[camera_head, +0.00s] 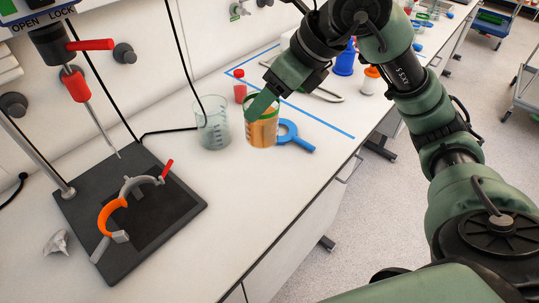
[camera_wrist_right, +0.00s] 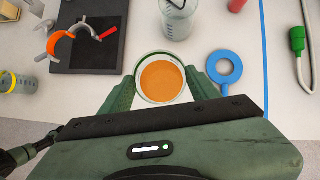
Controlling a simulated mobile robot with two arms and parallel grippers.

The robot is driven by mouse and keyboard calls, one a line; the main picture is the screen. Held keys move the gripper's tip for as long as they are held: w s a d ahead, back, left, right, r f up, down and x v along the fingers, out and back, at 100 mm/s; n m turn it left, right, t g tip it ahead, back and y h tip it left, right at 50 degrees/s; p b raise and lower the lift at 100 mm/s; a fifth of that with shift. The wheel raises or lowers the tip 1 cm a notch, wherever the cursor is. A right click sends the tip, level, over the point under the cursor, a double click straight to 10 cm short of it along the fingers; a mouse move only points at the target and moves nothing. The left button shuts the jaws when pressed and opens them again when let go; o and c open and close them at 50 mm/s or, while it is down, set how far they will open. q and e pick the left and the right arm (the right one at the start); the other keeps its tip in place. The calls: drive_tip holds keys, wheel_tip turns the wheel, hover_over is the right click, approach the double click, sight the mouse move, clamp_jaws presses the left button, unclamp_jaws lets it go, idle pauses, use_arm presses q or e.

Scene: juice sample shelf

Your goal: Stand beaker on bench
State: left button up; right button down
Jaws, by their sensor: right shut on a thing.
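A beaker of orange juice (camera_head: 262,130) with a green band near its rim is at the bench's front part, in the middle of the head view. My right gripper (camera_head: 262,104) is shut on it, with a green finger across its upper side. In the right wrist view the beaker (camera_wrist_right: 161,80) is seen from above, upright, between the two fingers of my right gripper (camera_wrist_right: 162,92). I cannot tell whether its base touches the white bench (camera_head: 225,185). My left gripper is not in view.
A clear beaker (camera_head: 213,133) stands just left of the held one. A blue ring (camera_head: 288,131) lies close on its right. A red-capped bottle (camera_head: 240,92) is behind. A dark stand base (camera_head: 168,212) with an orange clamp (camera_head: 106,212) is at left. Bench front is clear.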

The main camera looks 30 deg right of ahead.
sight(274, 132)
wheel_tip(274, 132, down, 10)
drive_tip(key=shift+r, duration=0.15)
wheel_tip(274, 132, down, 5)
drive_tip(key=shift+r, duration=0.1)
idle(0.3)
drive_tip(key=shift+b, duration=0.3)
drive_tip(key=shift+f, duration=0.25)
drive_tip(key=shift+c, duration=1.9)
unclamp_jaws()
drive_tip(key=shift+r, duration=0.1)
